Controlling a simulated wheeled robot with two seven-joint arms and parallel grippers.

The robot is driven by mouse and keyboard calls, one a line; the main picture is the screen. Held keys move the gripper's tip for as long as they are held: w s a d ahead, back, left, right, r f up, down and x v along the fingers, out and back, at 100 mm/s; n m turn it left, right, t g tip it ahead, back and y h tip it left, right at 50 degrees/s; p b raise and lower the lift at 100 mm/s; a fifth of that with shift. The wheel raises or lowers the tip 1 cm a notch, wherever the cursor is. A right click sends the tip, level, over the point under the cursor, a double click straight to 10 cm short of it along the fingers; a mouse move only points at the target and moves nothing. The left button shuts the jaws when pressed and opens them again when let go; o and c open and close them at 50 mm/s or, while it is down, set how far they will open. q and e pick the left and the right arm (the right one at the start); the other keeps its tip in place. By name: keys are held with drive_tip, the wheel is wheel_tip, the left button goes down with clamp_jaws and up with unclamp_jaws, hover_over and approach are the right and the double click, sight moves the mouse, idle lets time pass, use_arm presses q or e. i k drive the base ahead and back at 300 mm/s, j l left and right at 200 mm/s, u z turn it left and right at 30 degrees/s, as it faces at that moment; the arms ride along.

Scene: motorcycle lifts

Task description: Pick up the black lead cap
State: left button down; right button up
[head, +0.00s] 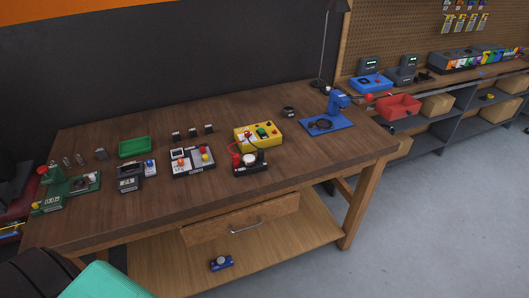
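A yellow tester box (258,136) with knobs and a green part stands right of centre on the wooden workbench. A red lead loops from its left side down to a small black-and-white unit (250,163) just in front of it. A small dark piece (260,155) stands at this unit's right side and may be the black lead cap; it is too small to be sure. A red piece (236,159) is at the unit's left side. Neither of my grippers is in view.
The workbench (330,160) also holds a green tray (134,147), a white-and-black panel (193,161), a green press (62,187) and a blue device (328,123). A drawer (240,222) is under its front edge. Grey floor (440,220) is clear at right.

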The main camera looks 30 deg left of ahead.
sight(260, 153)
drive_tip(key=i+l+u, duration=0.1)
drive_tip(key=u, duration=0.35)
drive_tip(key=i+l+u, duration=0.15)
drive_tip(key=u, duration=0.35)
drive_tip(key=i+l+u, duration=0.15)
drive_tip(key=u, duration=0.3)
drive_tip(key=l+u, duration=0.3)
drive_tip(key=u, duration=0.2)
drive_tip(key=i, duration=0.05)
